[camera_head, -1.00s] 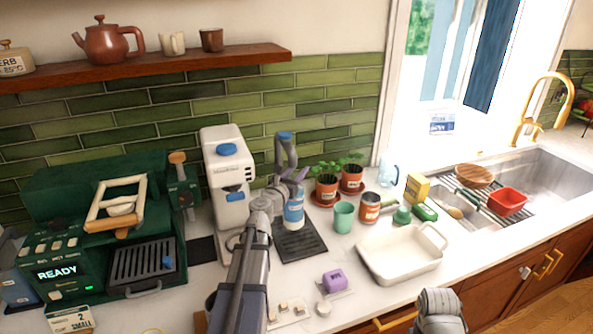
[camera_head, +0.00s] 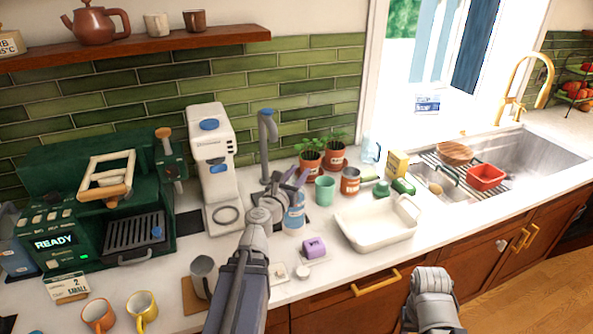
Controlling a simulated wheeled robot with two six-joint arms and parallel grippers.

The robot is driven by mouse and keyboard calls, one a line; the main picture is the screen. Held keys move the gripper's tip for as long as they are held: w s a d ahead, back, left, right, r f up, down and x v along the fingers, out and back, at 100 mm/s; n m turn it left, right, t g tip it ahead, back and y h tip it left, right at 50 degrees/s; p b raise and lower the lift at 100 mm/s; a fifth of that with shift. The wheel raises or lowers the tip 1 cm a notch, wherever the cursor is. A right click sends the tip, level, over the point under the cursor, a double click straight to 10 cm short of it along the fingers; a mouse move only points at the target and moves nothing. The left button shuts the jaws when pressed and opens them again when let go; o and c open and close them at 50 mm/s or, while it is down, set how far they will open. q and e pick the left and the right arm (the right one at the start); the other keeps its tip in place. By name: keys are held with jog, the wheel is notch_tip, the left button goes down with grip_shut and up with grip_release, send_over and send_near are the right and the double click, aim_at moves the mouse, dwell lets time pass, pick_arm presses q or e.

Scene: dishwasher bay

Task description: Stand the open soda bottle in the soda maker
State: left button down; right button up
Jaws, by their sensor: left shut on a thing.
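The soda maker (camera_head: 207,150) is a tall white machine with a blue button on top, standing against the tiled wall. Its base carries a round ring (camera_head: 228,215), and the space above the ring is empty. The soda bottle (camera_head: 294,216) is blue with a pale label and is upright to the right of the soda maker. My left gripper (camera_head: 283,190) is shut on the bottle's upper part, which hides its mouth. I cannot tell whether the bottle's bottom touches the counter. My right gripper is not in view; only part of my right arm shows at the bottom.
A grey tap (camera_head: 266,140) rises behind the bottle. A green machine (camera_head: 100,225) stands left of the soda maker. A teal cup (camera_head: 325,189), plants and a white dish (camera_head: 377,228) stand to the right. A grey mug (camera_head: 203,275) stands in front.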

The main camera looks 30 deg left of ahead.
pick_arm(q)
jog(key=shift+w+a+f, duration=0.15)
jog(key=shift+w+a, duration=0.1)
jog(key=shift+w, duration=0.1)
jog(key=w+a+n+g+y, duration=0.2)
jog(key=a+n+g+y, duration=0.4)
jog(key=a+n+y, duration=0.15)
jog(key=w+a+n+g+y, duration=0.3)
jog(key=a+n+g+y, duration=0.3)
jog(key=a+y, duration=0.25)
jog(key=s+d+n+g+h, duration=0.1)
jog(key=s+d+n+g, duration=0.4)
jog(key=n+g, duration=0.65)
jog(key=s+a+f+m+g+b, duration=0.1)
jog(key=s+a, duration=0.3)
jog(key=a, duration=0.4)
jog(key=s+a+f+m+g+b, duration=0.1)
jog(key=s+a, duration=0.3)
jog(key=a, duration=0.4)
jog(key=shift+f, duration=0.2)
